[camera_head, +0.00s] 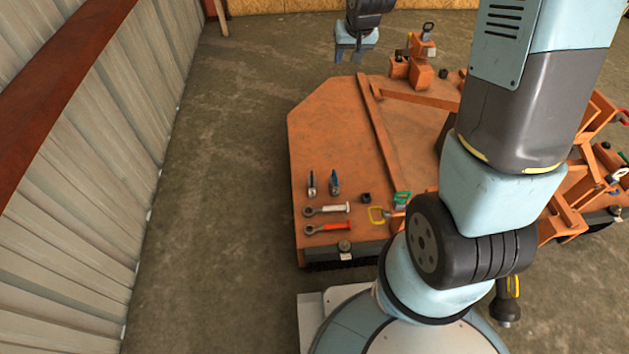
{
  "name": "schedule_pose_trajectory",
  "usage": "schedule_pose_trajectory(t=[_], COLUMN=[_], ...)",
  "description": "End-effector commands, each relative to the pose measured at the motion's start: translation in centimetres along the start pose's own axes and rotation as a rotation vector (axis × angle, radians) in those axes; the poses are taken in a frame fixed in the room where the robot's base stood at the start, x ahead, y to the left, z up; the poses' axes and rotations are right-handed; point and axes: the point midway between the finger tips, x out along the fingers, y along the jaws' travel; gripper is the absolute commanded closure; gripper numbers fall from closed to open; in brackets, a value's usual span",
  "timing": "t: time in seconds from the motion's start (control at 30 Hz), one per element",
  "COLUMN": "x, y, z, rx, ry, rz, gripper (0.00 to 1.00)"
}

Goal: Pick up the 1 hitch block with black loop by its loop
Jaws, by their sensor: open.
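A small block with a dark loop (428,29) stands at the far edge of the orange deck, on an orange post (421,72). It looks like the hitch block with black loop, but it is small and its details are hard to tell. My gripper (348,55) is at the top of the view, left of the block and apart from it. Its jaws point down, open and empty, near the deck's far edge.
The orange deck (335,130) has a raised bar (375,125) across it. Several tools, including a white-handled one (327,210), lie at its near left. A corrugated wall (90,170) stands left; the floor between is clear.

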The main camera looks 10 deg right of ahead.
Motion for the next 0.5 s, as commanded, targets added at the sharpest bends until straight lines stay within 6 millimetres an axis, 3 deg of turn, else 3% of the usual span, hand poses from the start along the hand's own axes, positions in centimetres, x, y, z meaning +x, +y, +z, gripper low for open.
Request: schedule_pose_trajectory(t=[0.03, 0.27, 0.5], x=[2.1, 10.0, 18.4], y=[-0.3, -1.2, -2.1], z=[0.1, 0.9, 3.2], rx=[0.000, 0.014, 0.035], ry=[-0.010, -0.017, -0.026], rz=[-0.004, -0.022, -0.041], gripper=[0.57, 0.57, 0.57])
